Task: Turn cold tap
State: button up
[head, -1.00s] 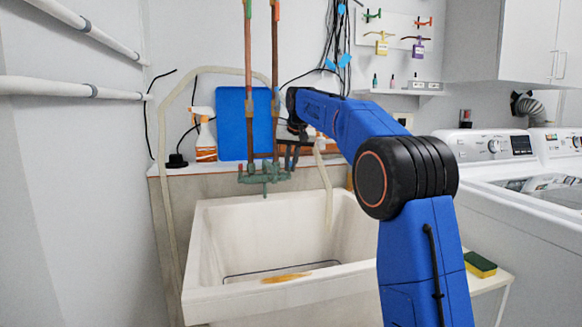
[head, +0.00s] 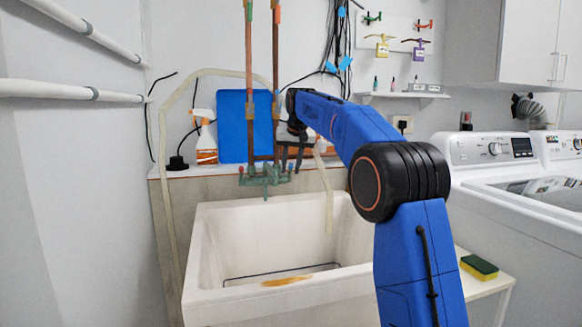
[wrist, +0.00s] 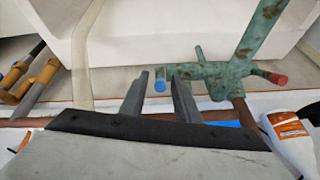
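The green, corroded faucet (head: 264,178) is fixed to copper pipes above the sink. In the wrist view the faucet body (wrist: 222,76) shows with a blue-ended handle (wrist: 160,85), the cold tap, and a red-ended handle (wrist: 278,78) at the right. My gripper (wrist: 158,75) is open, and the blue end appears between its two fingertips. I cannot tell whether either finger touches it. In the head view my gripper (head: 290,168) is at the right end of the faucet, pointing down, and the cold handle is hard to make out there.
The white sink (head: 200,245) is below the faucet. A spray bottle (head: 204,140) and a blue board (head: 232,125) stand on the ledge behind. A pale hose (head: 166,200) hangs at the left. A sponge (head: 479,266) lies on a side shelf right of my arm.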

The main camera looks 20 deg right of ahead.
jog(key=shift+r, duration=0.1)
jog(key=v, duration=1.7)
jog(key=shift+s, duration=0.15)
